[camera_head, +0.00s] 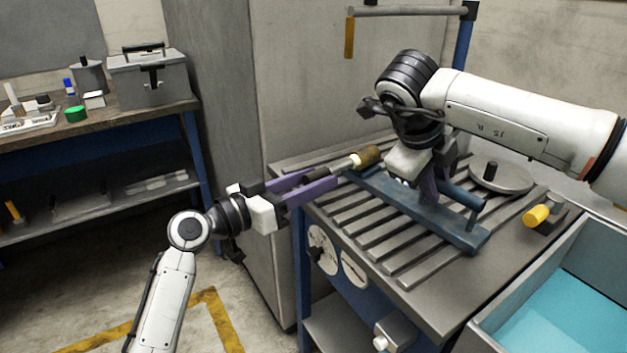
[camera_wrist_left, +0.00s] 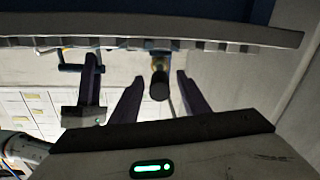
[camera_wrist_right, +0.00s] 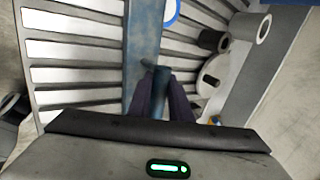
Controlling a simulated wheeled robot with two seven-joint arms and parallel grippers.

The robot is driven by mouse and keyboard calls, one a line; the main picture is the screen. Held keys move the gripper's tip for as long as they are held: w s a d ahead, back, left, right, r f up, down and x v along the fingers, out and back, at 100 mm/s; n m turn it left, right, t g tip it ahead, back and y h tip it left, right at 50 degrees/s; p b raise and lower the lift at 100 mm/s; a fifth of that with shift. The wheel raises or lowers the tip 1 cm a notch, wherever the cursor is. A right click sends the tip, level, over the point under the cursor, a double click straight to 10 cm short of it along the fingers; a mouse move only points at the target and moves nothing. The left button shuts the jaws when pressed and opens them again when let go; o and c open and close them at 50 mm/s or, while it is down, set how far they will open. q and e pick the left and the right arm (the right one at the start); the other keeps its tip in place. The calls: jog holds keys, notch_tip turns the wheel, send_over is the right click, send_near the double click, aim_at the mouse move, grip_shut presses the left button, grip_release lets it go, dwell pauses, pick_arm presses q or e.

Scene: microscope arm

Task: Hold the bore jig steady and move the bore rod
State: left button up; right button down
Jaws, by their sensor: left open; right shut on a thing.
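The bore jig is a dark blue bar (camera_head: 405,205) lying across the slatted table, with blue posts on it; it also shows in the right wrist view (camera_wrist_right: 143,60). My right gripper (camera_head: 432,192) comes down from above and is shut on a blue post of the jig (camera_wrist_right: 161,90). The bore rod (camera_head: 345,165) has a brown knob, a pale metal part and a black end. It sticks out over the table's left edge. My left gripper (camera_head: 318,184) is open, with the rod's black end (camera_wrist_left: 159,88) between its fingers, apparently not touching either.
A round grey plate (camera_head: 505,178) and a yellow-ended part (camera_head: 538,215) lie on the table at right. A teal-lined bin (camera_head: 560,310) stands at front right. A grey cabinet (camera_head: 225,130) stands behind my left gripper. A workbench (camera_head: 100,118) stands at far left.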

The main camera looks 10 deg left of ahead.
pick_arm(q)
jog(key=shift+w+d, duration=0.15)
jog(key=shift+w, duration=0.05)
pick_arm(e)
jog(key=shift+r, duration=0.15)
pick_arm(q)
grip_shut()
jog(key=x, duration=0.6)
jog(key=shift+w+d, duration=0.25)
jog(key=shift+w, duration=0.05)
pick_arm(e)
jog(key=shift+a, duration=0.1)
pick_arm(q)
grip_release()
jog(key=shift+s, duration=0.1)
